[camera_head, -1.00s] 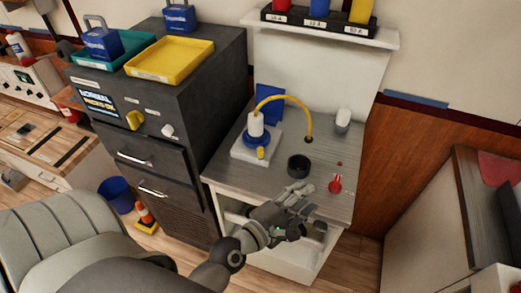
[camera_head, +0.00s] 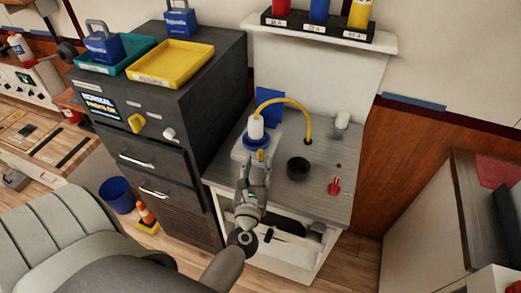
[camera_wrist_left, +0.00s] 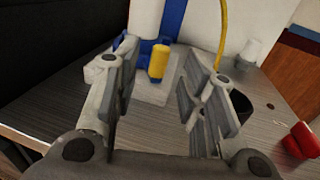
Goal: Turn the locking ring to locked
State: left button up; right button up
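The blue locking ring (camera_head: 257,141) sits around the base of a white plug (camera_head: 256,126) with a yellow cable, on a pale base plate on the grey bench. In the left wrist view a yellow tab (camera_wrist_left: 158,62) stands out in front of the blue ring (camera_wrist_left: 147,46). My left gripper (camera_head: 256,168) is just in front of the ring. In the left wrist view its two fingers (camera_wrist_left: 160,78) are spread apart, with the yellow tab beyond and between them; I see no contact. My right gripper is not in view.
A black round cup (camera_head: 298,168), a red knob (camera_head: 334,186) and a white cylinder (camera_head: 341,122) stand on the bench to the right. A dark cabinet (camera_head: 207,115) rises on the left. The yellow cable (camera_head: 290,101) arches over the bench behind the cup.

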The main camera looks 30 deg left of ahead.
aim_at(260, 156)
pick_arm(q)
jog(key=shift+p+x, duration=0.3)
jog(key=shift+x, duration=2.45)
jog(key=shift+c, duration=0.2)
